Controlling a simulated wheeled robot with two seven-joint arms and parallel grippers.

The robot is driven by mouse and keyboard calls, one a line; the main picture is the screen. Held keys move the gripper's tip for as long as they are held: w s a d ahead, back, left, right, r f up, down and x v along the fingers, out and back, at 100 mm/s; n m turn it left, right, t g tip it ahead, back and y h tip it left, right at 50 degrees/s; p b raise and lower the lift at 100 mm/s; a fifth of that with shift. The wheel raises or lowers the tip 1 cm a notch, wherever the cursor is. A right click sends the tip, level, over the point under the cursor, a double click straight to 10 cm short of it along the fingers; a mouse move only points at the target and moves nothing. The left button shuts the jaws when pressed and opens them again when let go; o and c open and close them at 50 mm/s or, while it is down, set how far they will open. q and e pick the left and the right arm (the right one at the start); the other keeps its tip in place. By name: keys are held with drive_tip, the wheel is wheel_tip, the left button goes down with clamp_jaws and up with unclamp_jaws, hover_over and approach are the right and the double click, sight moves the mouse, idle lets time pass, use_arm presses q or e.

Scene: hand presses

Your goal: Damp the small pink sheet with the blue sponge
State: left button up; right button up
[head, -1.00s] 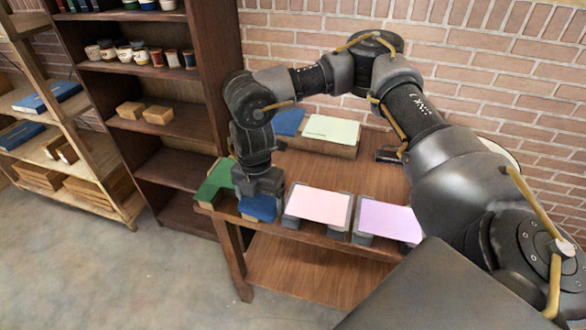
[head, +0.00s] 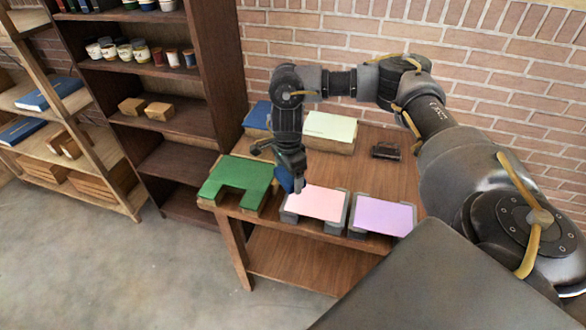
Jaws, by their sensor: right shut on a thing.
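The pink sheet (head: 322,203) lies flat on a grey block-like stand (head: 303,224) near the table's front edge. My right gripper (head: 297,183) is shut on the blue sponge (head: 284,180). It holds the sponge at the pink sheet's left back corner, and part of the sponge is hidden by the gripper. I cannot tell whether the sponge touches the sheet. My left gripper is not in view.
A purple sheet (head: 384,217) on a similar stand is just right of the pink one. A green notched piece (head: 236,178) lies at the table's left. A pale green sheet (head: 331,126), a blue block (head: 258,114) and a dark object (head: 386,150) are at the back.

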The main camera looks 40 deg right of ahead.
drive_tip(key=d+n, duration=0.1)
drive_tip(key=n, duration=0.2)
drive_tip(key=shift+d+f, duration=0.1)
drive_tip(key=shift+d, duration=0.1)
drive_tip(key=shift+f, duration=0.1)
